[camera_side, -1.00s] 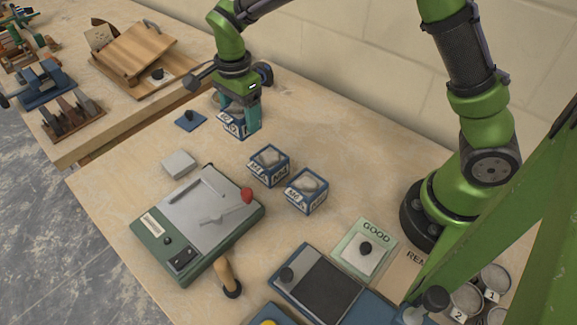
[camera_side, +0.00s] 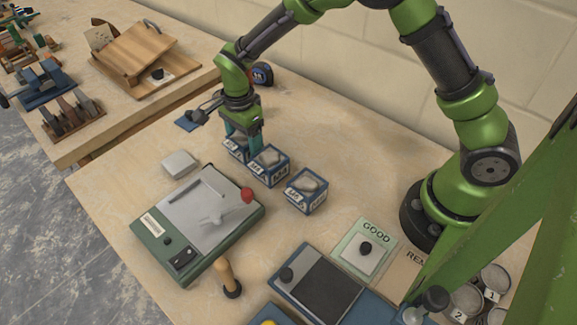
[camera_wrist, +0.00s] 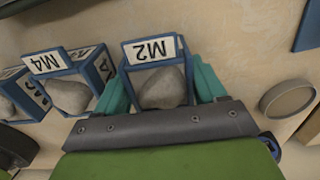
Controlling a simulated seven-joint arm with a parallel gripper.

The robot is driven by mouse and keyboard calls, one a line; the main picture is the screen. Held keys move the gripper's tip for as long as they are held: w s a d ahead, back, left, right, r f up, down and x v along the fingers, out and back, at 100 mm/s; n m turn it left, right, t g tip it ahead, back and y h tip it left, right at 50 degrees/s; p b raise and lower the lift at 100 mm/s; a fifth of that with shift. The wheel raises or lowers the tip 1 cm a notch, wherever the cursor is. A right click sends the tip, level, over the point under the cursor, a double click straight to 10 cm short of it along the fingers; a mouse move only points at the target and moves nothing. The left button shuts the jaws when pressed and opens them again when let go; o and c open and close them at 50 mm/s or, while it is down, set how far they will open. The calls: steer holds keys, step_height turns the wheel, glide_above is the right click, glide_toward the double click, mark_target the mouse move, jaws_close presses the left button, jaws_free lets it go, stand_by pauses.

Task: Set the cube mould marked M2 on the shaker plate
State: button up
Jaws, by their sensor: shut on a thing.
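My gripper (camera_side: 242,142) is shut on the cube mould M2 (camera_wrist: 162,82), a blue-edged box with a grey lump inside and a white M2 tag in the wrist view. In the side view this mould (camera_side: 235,150) is partly hidden by the fingers. It is close beside the M4 mould (camera_side: 269,165); I cannot tell whether they touch or whether M2 is clear of the table. A green machine with a flat grey top, apparently the shaker plate (camera_side: 185,215), stands in front and to the left.
Another blue mould (camera_side: 306,191) stands right of M4. A small grey block (camera_side: 180,163) lies behind the machine. A wooden-handled tool (camera_side: 228,278) stands in front of it. A blue unit with a dark top (camera_side: 322,288) is at the front. Bare table lies between the moulds and machine.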

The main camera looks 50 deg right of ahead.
mark_target(244, 136)
steer(key=o, duration=1.3)
steer(key=shift+o, duration=0.2)
step_height(244, 136, up, 17)
steer(key=s+d+r+n+t+y, duration=0.1)
steer(key=s+d+r+n+t, duration=0.1)
steer(key=s, duration=0.5)
steer(key=s+d+r+n+t+y, duration=0.1)
steer(key=s+d+r+n+t, duration=0.1)
steer(key=s+d+r+n, duration=0.3)
steer(key=shift+s+d+r+n+t, duration=0.3)
steer(key=shift+s+r+n, duration=0.05)
steer(key=shift+s+n, duration=0.8)
steer(key=s+n+t, duration=0.1)
steer(key=s, duration=0.1)
steer(key=s+d+f+n, duration=0.1)
steer(key=s+n, duration=0.1)
steer(key=s+n+t, duration=0.1)
steer(key=s, duration=0.1)
steer(key=shift+d+f+n+t, duration=0.25)
steer(key=shift+d+f+t, duration=0.05)
steer(key=shift+f, duration=0.05)
steer(key=shift+c, duration=0.3)
steer(key=shift+s+f, duration=0.1)
steer(key=shift+f, duration=0.05)
steer(key=shift+c, duration=1.3)
